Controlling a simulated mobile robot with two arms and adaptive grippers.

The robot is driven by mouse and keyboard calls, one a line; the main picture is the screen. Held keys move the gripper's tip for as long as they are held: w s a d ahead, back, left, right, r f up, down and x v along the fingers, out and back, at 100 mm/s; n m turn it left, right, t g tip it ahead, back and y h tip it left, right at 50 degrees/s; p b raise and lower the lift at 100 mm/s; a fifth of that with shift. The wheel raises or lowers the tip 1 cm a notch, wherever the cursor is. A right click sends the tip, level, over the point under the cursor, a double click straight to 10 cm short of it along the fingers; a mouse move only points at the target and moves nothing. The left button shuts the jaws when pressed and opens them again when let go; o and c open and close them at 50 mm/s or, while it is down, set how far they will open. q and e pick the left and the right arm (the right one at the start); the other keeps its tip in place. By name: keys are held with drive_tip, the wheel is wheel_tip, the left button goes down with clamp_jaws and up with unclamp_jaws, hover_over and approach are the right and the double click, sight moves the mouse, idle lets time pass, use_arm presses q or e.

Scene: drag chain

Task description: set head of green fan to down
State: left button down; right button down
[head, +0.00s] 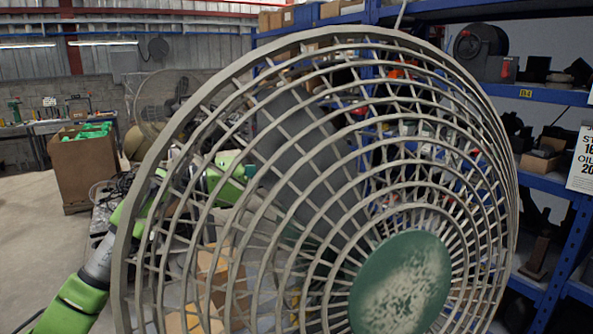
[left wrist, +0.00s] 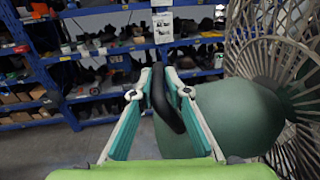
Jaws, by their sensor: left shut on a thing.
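The green fan's head fills much of the head view, with its grey wire cage and round worn green hub (head: 402,283) facing me. In the left wrist view its green motor housing (left wrist: 240,115) lies at right, with the cage (left wrist: 285,55) beyond it. A black loop handle (left wrist: 165,105) stands out beside the housing. My left gripper (left wrist: 161,80) is shut on this handle, its two teal fingers on either side. In the head view my green left arm reaches behind the cage, and the bars partly hide the gripper. My right gripper is not in view.
Blue shelves (head: 560,185) with mixed goods stand behind and to the right of the fan. A cardboard box (head: 78,175) stands at the left back near a workbench (head: 40,127). Another fan (head: 160,100) stands farther back. Open floor lies at the left.

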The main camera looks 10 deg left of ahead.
use_arm(q)
drive_tip(key=shift+s+r, duration=0.1)
drive_tip(key=shift+s+d+r+m+b, duration=0.45)
drive_tip(key=shift+s+m+b, duration=0.1)
drive_tip(key=shift+m+b, duration=0.25)
drive_tip(key=s+d+m+b, duration=0.1)
drive_tip(key=s+r+m+b, duration=0.1)
drive_tip(key=s+d+r+m+b, duration=0.1)
drive_tip(key=shift+s+d, duration=0.3)
drive_tip(key=shift+s, duration=0.05)
drive_tip(key=shift+s+d+r+m+b, duration=0.15)
drive_tip(key=shift+s+d+m+b, duration=0.2)
drive_tip(key=shift+s+m+b, duration=0.15)
drive_tip(key=shift+s+d+r+m+b, duration=0.15)
drive_tip(key=shift+s+d+m+b, duration=0.2)
drive_tip(key=shift+s+m, duration=0.15)
drive_tip(key=c, duration=2)
unclamp_jaws()
drive_tip(key=shift+c, duration=0.2)
drive_tip(key=shift+a, duration=0.1)
